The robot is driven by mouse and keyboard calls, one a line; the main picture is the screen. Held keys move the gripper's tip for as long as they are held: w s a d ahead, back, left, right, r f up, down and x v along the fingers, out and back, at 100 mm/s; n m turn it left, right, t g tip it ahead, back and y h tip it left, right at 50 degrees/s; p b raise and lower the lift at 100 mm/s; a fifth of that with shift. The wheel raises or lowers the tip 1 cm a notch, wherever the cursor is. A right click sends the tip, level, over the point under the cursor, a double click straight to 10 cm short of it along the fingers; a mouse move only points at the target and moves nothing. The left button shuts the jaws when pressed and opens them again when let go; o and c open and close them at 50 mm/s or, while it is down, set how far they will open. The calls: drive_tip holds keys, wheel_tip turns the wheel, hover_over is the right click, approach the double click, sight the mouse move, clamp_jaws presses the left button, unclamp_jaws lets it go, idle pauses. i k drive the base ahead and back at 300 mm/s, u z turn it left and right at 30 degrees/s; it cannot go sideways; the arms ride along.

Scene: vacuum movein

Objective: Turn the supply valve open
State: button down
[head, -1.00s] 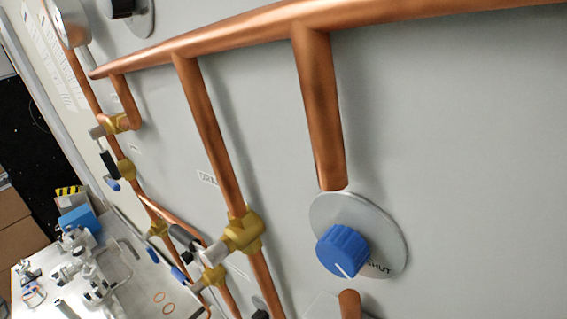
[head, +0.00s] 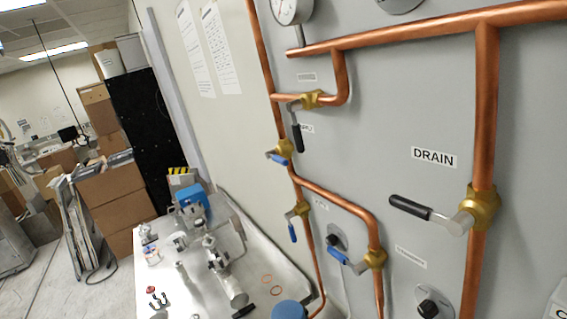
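I cannot tell which valve is the supply valve, as most labels are too small to read. A brass valve with a black lever (head: 410,207) sits on the right pipe, beside the label DRAIN (head: 434,157). A second black-lever valve (head: 297,137) is at the upper left of the panel. Three blue-lever valves show: an upper one (head: 279,159), a middle one (head: 292,233) with its lever hanging down, and a lower one (head: 352,263) with its lever slanting. My gripper is not in view.
A gauge (head: 291,8) is at the top. Black knobs (head: 427,308) and (head: 334,240) sit low on the grey panel. Below left, a metal bench (head: 255,255) holds several fittings and a blue box (head: 193,203). Cardboard boxes (head: 115,205) stand behind; floor shows at left.

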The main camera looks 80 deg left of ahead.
sight(271, 154)
drive_tip(key=u, duration=3.3)
drive_tip(key=k, duration=0.95)
drive_tip(key=z, duration=0.95)
drive_tip(key=i, duration=0.95)
drive_tip(key=z, duration=0.1)
